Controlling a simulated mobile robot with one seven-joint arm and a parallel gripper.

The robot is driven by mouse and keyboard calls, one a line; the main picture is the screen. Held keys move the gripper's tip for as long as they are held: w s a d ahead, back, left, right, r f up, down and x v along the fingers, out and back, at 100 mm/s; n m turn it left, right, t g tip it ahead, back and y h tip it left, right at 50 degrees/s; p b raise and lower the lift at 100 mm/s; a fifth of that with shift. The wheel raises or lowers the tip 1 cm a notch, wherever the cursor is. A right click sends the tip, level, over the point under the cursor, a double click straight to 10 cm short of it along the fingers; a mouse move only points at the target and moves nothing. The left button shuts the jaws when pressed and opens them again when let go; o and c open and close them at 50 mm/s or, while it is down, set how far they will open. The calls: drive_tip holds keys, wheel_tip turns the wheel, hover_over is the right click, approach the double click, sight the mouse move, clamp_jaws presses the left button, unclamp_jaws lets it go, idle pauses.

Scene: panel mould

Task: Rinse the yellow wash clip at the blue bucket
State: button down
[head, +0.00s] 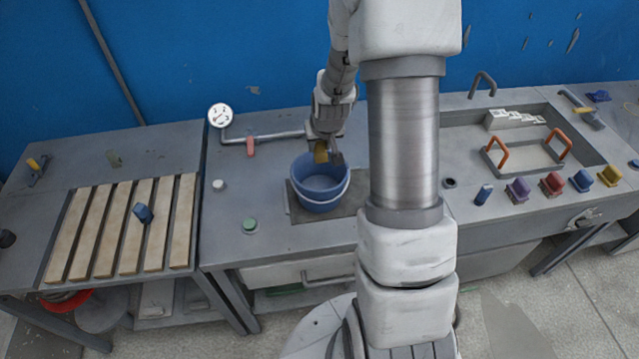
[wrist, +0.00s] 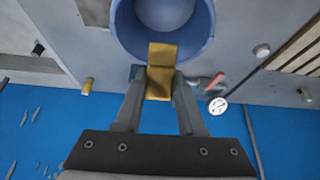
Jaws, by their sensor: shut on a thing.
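The yellow wash clip (wrist: 161,70) is held between the two fingers of my gripper (wrist: 159,82) in the wrist view. It looks darker yellow in the head view (head: 320,152). The blue bucket (head: 322,197) stands on a dark mat on the bench. Its rim and pale inside show at the top of the wrist view (wrist: 207,25). In the head view my gripper (head: 328,154) points down at the bucket's back rim. The clip's end overlaps the rim in the wrist view. I cannot tell whether it touches the bucket.
A pipe with a red-handled valve (head: 250,146) and a round gauge (head: 221,115) runs behind the bucket. A green button (head: 250,225) sits front left. Wooden slats (head: 97,228) lie on the left bench. A tray with orange handles (head: 521,157) and several coloured pieces (head: 551,184) are on the right.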

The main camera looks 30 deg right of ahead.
sight(320, 147)
drive_tip(key=shift+r, duration=0.1)
drive_tip(key=shift+r+p, duration=1.1)
drive_tip(key=shift+r, duration=0.85)
drive_tip(key=shift+f, duration=0.1)
